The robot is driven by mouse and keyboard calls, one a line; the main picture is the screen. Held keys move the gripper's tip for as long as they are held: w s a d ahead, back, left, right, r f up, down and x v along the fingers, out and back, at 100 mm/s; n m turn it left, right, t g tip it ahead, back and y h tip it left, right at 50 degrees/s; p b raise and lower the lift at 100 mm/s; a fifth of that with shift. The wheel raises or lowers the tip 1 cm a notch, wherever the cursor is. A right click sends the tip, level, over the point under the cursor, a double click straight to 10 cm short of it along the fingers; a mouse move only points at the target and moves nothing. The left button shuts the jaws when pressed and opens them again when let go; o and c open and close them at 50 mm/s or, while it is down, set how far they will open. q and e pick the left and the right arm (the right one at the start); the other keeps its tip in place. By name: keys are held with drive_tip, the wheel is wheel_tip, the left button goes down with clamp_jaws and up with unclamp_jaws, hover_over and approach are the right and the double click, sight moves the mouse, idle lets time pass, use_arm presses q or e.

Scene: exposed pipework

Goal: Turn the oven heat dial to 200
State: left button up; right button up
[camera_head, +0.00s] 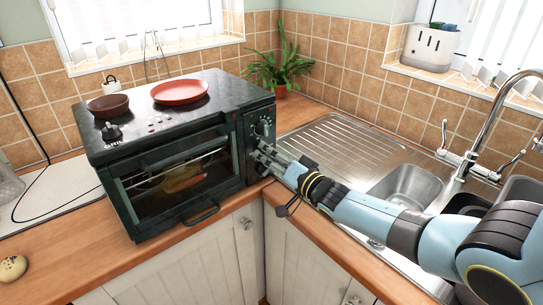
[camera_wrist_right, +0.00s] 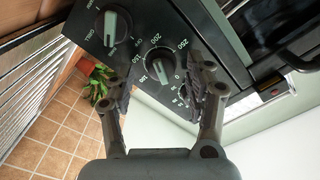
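The black oven (camera_head: 165,150) stands on the wooden worktop, with its control panel on the right of its glass door. In the right wrist view the heat dial (camera_wrist_right: 159,64) is a dark knob with a pale pointer line, ringed by numbers including 200 and 250. The line seems to point down, away from 200. My right gripper (camera_wrist_right: 162,92) is open, with one finger on each side of the heat dial; contact is not clear. In the head view my right gripper (camera_head: 267,158) is at the panel and hides its lower part. My left gripper is not in view.
A brown bowl (camera_head: 108,106) and red plate (camera_head: 180,92) sit on the oven. A potted plant (camera_head: 279,70) stands behind; the steel sink (camera_head: 405,185) lies to the right.

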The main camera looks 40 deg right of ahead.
drive_tip(key=shift+s, duration=0.1)
drive_tip(key=s+d, duration=0.1)
drive_tip(key=s, duration=1)
drive_tip(key=shift+s, duration=0.4)
